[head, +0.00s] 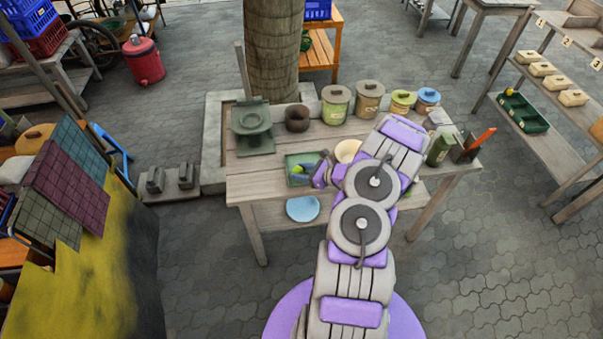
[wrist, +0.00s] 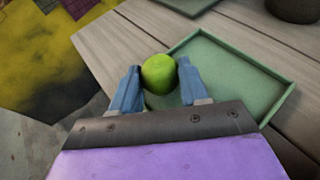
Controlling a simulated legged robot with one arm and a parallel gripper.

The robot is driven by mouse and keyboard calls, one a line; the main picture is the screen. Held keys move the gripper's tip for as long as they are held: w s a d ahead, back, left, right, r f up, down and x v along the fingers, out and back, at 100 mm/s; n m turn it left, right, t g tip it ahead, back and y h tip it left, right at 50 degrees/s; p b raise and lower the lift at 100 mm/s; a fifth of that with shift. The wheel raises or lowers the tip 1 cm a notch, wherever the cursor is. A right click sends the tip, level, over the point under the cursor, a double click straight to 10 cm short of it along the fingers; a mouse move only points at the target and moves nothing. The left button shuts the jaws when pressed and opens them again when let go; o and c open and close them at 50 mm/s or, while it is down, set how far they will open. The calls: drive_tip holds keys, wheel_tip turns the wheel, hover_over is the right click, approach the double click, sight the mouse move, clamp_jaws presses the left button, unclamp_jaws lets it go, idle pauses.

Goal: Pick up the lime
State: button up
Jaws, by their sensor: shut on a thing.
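The lime (wrist: 159,74) is a round green fruit held between the blue fingers of my gripper (wrist: 159,84) in the wrist view. My gripper is shut on it, with a finger touching each side. The green tray (wrist: 240,80) lies behind and below the lime on the wooden table. In the head view the lime (head: 299,170) shows as a small green patch at the tray (head: 302,157), partly hidden by my gripper (head: 308,174). I cannot tell whether the lime touches the tray.
The wooden table (head: 255,187) holds a clay mortar (head: 297,118), a dark green stand (head: 253,125), several lidded jars (head: 335,104) and a cream bowl (head: 347,150). A blue plate (head: 303,208) sits on the lower shelf. Paved floor (head: 200,270) is open left of the table's front.

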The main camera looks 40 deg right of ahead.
wheel_tip(320, 180, up, 3)
drive_tip(key=shift+f+p, duration=0.2)
drive_tip(key=shift+p, duration=0.15)
drive_tip(key=s+a+r+p, duration=0.1)
drive_tip(key=s+a+p, duration=0.15)
drive_tip(key=s, duration=0.45)
drive_tip(key=s+a+r+p, duration=0.1)
drive_tip(key=s+a, duration=0.3)
drive_tip(key=s, duration=0.4)
drive_tip(key=w+a+r, duration=0.2)
drive_tip(key=w+r, duration=0.6)
drive_tip(key=w, duration=0.2)
drive_tip(key=w+a+r, duration=0.3)
drive_tip(key=w+r, duration=0.5)
drive_tip(key=w, duration=0.2)
drive_tip(key=w+a+r, duration=0.3)
drive_tip(key=a+r, duration=0.7)
drive_tip(key=r, duration=0.1)
drive_tip(key=w+a+r+m+h, duration=0.1)
drive_tip(key=w+a+r, duration=0.2)
drive_tip(key=a+r, duration=0.7)
drive_tip(key=shift+w+r, duration=0.4)
drive_tip(key=shift+r, duration=0.15)
